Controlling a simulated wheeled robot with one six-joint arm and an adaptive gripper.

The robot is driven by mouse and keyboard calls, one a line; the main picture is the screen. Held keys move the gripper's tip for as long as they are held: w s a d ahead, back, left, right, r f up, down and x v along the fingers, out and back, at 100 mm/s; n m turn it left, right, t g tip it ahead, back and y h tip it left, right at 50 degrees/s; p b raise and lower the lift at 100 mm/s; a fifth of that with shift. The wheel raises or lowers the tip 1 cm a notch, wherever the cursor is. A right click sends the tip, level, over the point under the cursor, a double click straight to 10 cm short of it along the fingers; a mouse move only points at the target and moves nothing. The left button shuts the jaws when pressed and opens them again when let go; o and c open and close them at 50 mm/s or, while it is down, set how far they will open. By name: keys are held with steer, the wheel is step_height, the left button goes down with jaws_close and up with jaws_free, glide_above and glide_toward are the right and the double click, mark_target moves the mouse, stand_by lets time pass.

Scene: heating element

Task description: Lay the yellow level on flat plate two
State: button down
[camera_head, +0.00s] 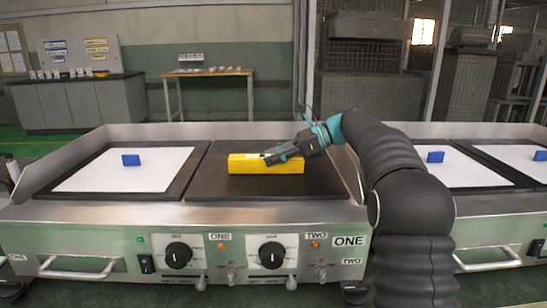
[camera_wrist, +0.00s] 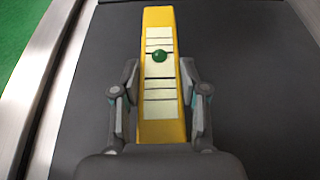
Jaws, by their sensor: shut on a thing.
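The yellow level (camera_head: 266,168) is a long bar over the right dark plate (camera_head: 215,188) of the left griddle, the plate above the TWO label. In the wrist view the level (camera_wrist: 160,60) shows a green bubble and a scale on its top. My gripper (camera_head: 270,157) reaches in from the right, with its fingers at the level. In the wrist view my gripper (camera_wrist: 160,100) has one finger on each side of the level, shut on it. The level looks flat and very low over the plate; I cannot tell whether it touches.
The left plate of the same griddle carries a white sheet (camera_head: 100,172) with a blue block (camera_head: 131,160). A second griddle at the right has white sheets and blue blocks (camera_head: 435,157). Raised metal rims (camera_wrist: 40,90) edge the plates. Plate two is otherwise bare.

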steer(key=c, duration=0.6)
jaws_free()
steer(key=shift+f, duration=0.1)
steer(key=shift+d+r, duration=0.1)
steer(key=shift+r, duration=0.15)
steer(key=p+v, duration=0.1)
steer(key=v, duration=1)
steer(key=shift+d, duration=0.4)
